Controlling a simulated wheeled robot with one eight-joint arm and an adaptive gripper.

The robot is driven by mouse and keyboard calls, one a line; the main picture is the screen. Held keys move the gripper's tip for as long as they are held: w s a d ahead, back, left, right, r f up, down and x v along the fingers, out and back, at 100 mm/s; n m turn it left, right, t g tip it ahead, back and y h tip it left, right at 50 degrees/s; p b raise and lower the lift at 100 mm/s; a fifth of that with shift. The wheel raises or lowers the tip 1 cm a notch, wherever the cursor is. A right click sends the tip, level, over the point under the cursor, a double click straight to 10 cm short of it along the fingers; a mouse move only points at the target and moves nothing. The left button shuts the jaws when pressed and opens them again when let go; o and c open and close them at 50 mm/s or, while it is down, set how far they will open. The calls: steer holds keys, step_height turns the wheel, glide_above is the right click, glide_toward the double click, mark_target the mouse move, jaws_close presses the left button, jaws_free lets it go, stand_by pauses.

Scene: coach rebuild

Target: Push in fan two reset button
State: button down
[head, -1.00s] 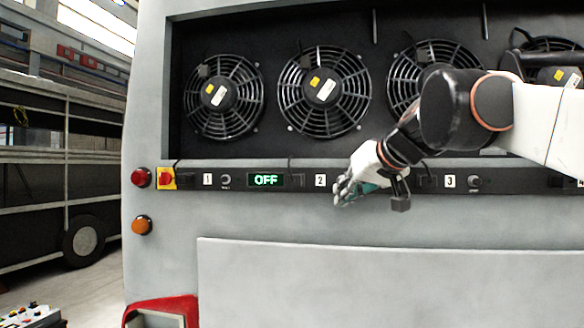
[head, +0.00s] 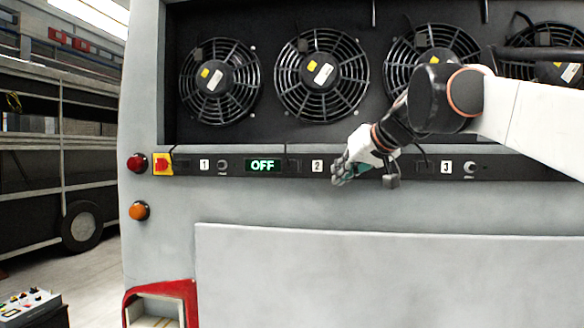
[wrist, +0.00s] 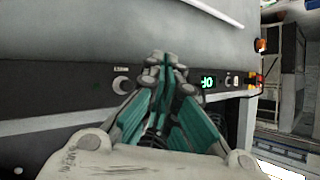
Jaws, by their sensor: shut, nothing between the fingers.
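The fan control strip runs below the fans, with a white label "2" (head: 317,166) just left of my gripper. My gripper (head: 340,176), grey and teal, is shut and empty in front of the strip, just right of that label. It hides the spot beside the label in the head view. In the wrist view a round grey button (wrist: 122,85), apparently fan two's, shows left of my closed fingertips (wrist: 163,62). The fingertips do not overlap it there. I cannot tell how far they are from the panel. The green display (head: 263,166) reads OFF.
Label "1" (head: 204,165) with its round button (head: 223,167) is at left, and label "3" (head: 446,167) with its button (head: 469,170) at right. A red-and-yellow switch (head: 162,164) is at the strip's left end. Dark cables hang over the strip. Below is flat grey panel.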

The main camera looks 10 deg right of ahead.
steer(key=shift+w+d+p, duration=0.25)
steer(key=shift+w+d, duration=0.05)
steer(key=shift+w, duration=0.6)
steer(key=shift+w+d+p, duration=0.2)
steer(key=shift+w+d, duration=0.05)
steer(key=shift+w, duration=0.65)
steer(key=shift+w+d, duration=0.15)
steer(key=shift+w, duration=0.25)
steer(key=shift+w+d+p, duration=0.15)
steer(key=shift+w+p, duration=0.25)
steer(key=shift+w, duration=0.1)
stand_by(1.0)
steer(key=shift+s, duration=0.15)
steer(key=shift+s+a, duration=0.35)
steer(key=shift+s, duration=0.55)
steer(key=shift+s+a+b, duration=0.1)
steer(key=shift+s+a, duration=0.15)
steer(key=shift+s, duration=0.6)
steer(key=shift+s+a+b, duration=0.1)
steer(key=shift+s+a, duration=0.2)
steer(key=shift+s, duration=0.5)
steer(key=shift+s+a+b, duration=0.1)
steer(key=shift+s+a, duration=0.15)
steer(key=shift+s, duration=0.6)
steer(key=shift+w, duration=0.1)
